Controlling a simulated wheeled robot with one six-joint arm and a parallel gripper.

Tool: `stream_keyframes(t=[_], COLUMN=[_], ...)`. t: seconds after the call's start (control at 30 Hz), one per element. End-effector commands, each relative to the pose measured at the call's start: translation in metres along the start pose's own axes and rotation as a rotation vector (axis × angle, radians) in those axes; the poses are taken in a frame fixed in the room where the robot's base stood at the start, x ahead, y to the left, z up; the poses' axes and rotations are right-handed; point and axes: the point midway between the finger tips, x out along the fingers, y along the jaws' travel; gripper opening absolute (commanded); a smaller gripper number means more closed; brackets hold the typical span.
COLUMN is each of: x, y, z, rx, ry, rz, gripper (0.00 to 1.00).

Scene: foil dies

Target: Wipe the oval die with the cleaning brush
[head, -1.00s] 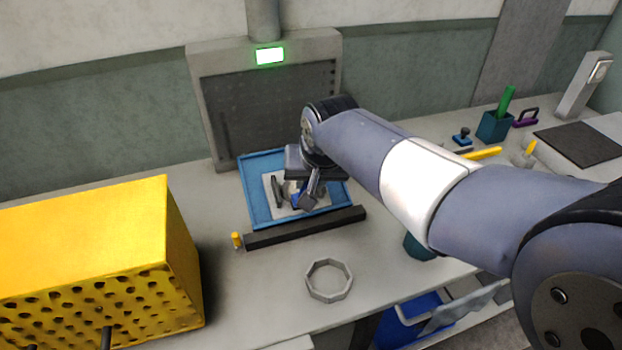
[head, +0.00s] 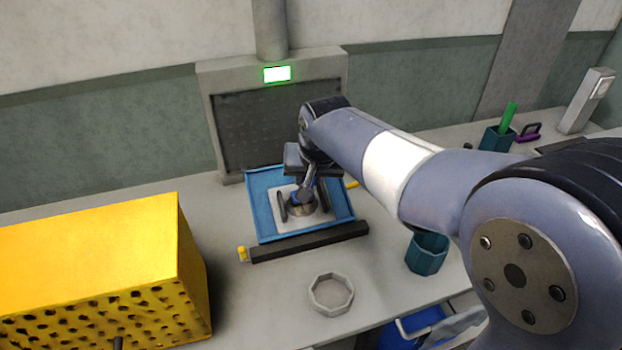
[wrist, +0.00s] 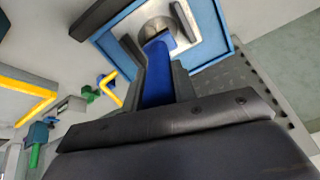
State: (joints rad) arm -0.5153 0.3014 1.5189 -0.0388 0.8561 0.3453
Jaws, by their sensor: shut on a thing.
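My gripper (head: 308,190) is shut on the blue cleaning brush (wrist: 157,75), with a dark finger on each side of it in the wrist view. The brush points at the oval die (wrist: 160,27), a grey metal piece on a white plate (wrist: 210,40) between two dark bars. In the head view the die (head: 302,209) shows just under my gripper. The brush's tip overlaps the die's edge in the wrist view; I cannot tell whether they touch. My gripper hides part of the die and most of the brush in the head view.
The plate lies in a blue tray (head: 262,217) before a grey frame with a lit green-edged panel (head: 277,74). A dark bar (head: 310,242) runs along the tray's front. A yellow perforated box (head: 90,260), a grey ring (head: 331,294) and a teal cup (head: 426,253) stand nearby.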

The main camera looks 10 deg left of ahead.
Motion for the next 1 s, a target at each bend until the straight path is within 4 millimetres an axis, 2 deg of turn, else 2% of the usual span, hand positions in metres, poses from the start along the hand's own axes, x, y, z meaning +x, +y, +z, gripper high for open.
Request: stream_keyframes(t=[0.23,0.43,0.57,1.0], x=[-0.002,0.002,0.003,0.005], y=[-0.006,-0.007,-0.006,0.002], z=[-0.024,-0.029,-0.025,0.009], rx=[0.0,0.0,0.0,0.001], ry=[0.0,0.001,0.001,-0.001], rz=[0.0,0.0,0.0,0.0], gripper=[0.03,0.03,0.03,0.03])
